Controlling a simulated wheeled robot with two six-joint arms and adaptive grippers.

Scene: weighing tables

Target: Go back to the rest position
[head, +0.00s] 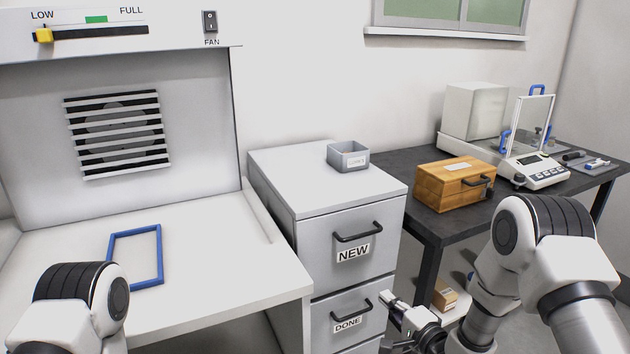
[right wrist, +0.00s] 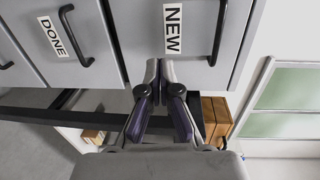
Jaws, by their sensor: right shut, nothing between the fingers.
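My right gripper (head: 388,301) is in front of the drawer cabinet (head: 273,176), beside the handle of the DONE drawer (head: 347,318) in the head view. In the right wrist view its fingers (right wrist: 165,75) are together and empty, over the front of the NEW drawer (right wrist: 185,15). Whether the fingertips touch the cabinet I cannot tell. Both labelled drawers look shut. My left arm shows at the lower left of the head view, but its gripper is out of the picture.
A fume hood bench (head: 200,240) with a blue frame (head: 160,255) is on the left. A grey bin (head: 348,156) stands on the cabinet. On the right, a dark table (head: 395,170) bears a wooden box (head: 440,193) and a balance (head: 535,172). A small carton (head: 443,295) sits beneath it.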

